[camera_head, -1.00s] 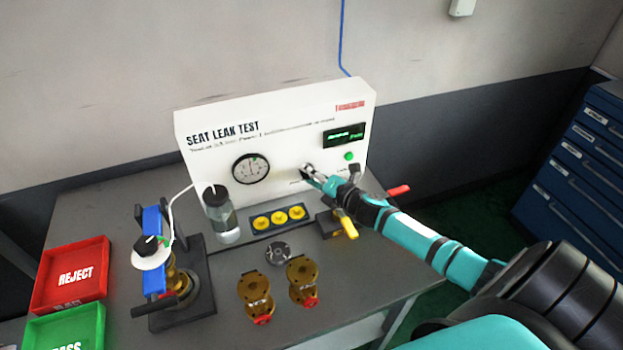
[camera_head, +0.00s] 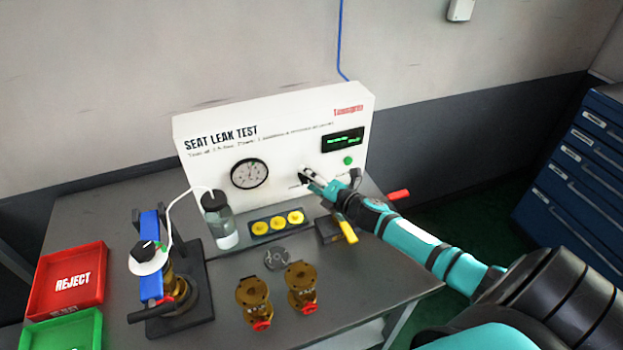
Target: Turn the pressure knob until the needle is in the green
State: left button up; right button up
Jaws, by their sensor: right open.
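The white seat leak test panel (camera_head: 285,130) stands at the back of the bench. Its round gauge (camera_head: 249,174) has a white face; the needle is too small to read surely against the green. My right gripper (camera_head: 306,177) is open at the panel front, right of the gauge, with its fingertips at the place of the pressure knob. The knob is mostly hidden by the fingers, and I cannot tell whether they touch it. My left gripper is not in view.
A bottle (camera_head: 219,222) and a tray of yellow discs (camera_head: 277,224) stand before the panel. Brass valves (camera_head: 302,287) stand nearer. A clamp fixture (camera_head: 165,285), red reject bin (camera_head: 72,279) and green bin (camera_head: 65,330) are at left. A yellow-handled block (camera_head: 329,230) lies under my right arm.

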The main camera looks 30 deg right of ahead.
jog(key=v, duration=1.2)
jog(key=shift+s+f, duration=0.1)
jog(key=shift+f, duration=0.05)
dwell(0.4)
